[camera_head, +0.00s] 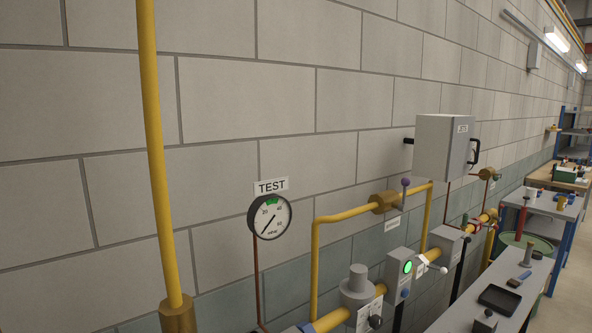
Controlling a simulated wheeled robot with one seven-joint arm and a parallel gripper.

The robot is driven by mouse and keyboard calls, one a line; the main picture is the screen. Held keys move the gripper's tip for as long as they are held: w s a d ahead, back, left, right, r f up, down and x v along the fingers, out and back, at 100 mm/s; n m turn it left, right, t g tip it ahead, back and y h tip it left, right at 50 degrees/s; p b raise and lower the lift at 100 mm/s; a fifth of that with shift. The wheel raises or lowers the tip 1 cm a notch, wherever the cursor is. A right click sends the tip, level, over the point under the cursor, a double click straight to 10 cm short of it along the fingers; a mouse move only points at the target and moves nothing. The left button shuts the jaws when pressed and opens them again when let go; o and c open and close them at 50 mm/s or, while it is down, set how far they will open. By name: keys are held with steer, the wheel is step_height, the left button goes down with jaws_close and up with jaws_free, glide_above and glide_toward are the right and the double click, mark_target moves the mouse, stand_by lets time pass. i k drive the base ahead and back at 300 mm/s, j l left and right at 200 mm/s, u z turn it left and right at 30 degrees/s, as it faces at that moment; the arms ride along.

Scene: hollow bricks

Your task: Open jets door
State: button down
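A light grey wall cabinet (434,146) hangs on the block wall right of centre. A small label (463,128) on its front seems to read "JETS", though it is small. The front, the jets door (460,145), is seen at a steep angle and looks shut. A black bar handle (475,153) stands out at its right edge. A small black fitting (408,141) shows at the cabinet's left, by the wall. My gripper is not in view.
Yellow pipes with valves (384,202) run below the cabinet. A gauge (270,217) marked TEST is on the wall to the left. A grey bench (470,315) with a black tray (499,299) stands at the lower right. Further benches recede along the wall.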

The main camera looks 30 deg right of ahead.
mark_target(462, 128)
steer(key=k+z, duration=0.15)
steer(key=z, duration=0.3)
steer(key=k+z, duration=0.1)
steer(key=z, duration=0.4)
steer(key=k+l+z, duration=0.1)
steer(key=z, duration=0.35)
steer(key=k+l+z, duration=0.1)
steer(key=z, duration=0.4)
steer(key=l, duration=0.1)
